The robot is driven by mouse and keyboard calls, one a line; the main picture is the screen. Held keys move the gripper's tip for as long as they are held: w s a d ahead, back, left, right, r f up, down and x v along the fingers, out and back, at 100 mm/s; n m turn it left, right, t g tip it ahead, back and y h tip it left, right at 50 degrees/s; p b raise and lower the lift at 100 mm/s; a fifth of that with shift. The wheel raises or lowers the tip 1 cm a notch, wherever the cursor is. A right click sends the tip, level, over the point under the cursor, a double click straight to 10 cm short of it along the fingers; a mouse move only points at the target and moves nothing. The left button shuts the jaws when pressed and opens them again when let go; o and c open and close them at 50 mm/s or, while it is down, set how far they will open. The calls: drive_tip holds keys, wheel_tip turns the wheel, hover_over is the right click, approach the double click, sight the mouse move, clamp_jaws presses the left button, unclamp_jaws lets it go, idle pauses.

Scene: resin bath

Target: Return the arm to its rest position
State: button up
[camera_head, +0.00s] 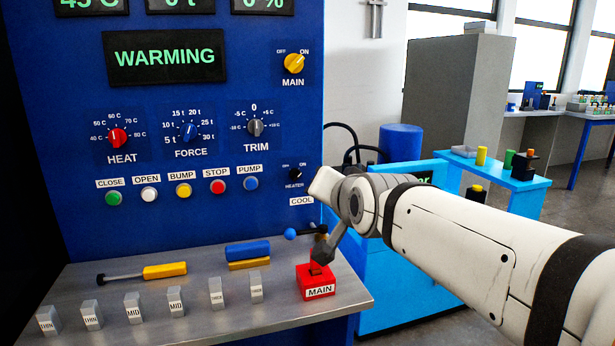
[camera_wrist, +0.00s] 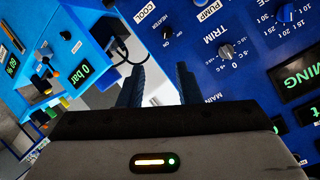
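My arm (camera_head: 470,240) reaches in from the right of the head view, with its wrist (camera_head: 345,198) in front of the right edge of the blue control panel (camera_head: 230,220). My gripper (camera_wrist: 159,85) shows in the wrist view as two dark fingers standing apart, with nothing seen between them. In the head view the fingers cannot be made out clearly. A red block labelled MAIN (camera_head: 317,285) stands on the grey shelf below the wrist, and a dark grey piece overlaps its top. A blue ball knob on a dark rod (camera_head: 290,234) shows just left of the arm.
The grey shelf (camera_head: 205,318) carries several labelled grey blocks, a yellow-handled tool (camera_head: 165,271) and a blue-and-yellow item (camera_head: 247,252). A light-blue bench (camera_head: 500,180) with small coloured items and a tall grey cabinet (camera_head: 455,90) stand behind the arm.

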drive_tip(key=s+d+f+n+g+h+p, duration=0.1)
drive_tip(key=s+d+g+p, duration=0.4)
drive_tip(key=s+p, duration=0.5)
drive_tip(key=s+d+f+n+g+h+p, duration=0.1)
drive_tip(key=s+d+n+g+h+p, duration=0.1)
drive_tip(key=s+d+g+p, duration=0.4)
drive_tip(key=s+n+p, duration=0.1)
drive_tip(key=s+p, duration=0.2)
drive_tip(key=s, duration=0.1)
drive_tip(key=shift+d+f+h+p, duration=0.15)
drive_tip(key=shift+f+h+p, duration=0.15)
drive_tip(key=shift+f+p, duration=0.05)
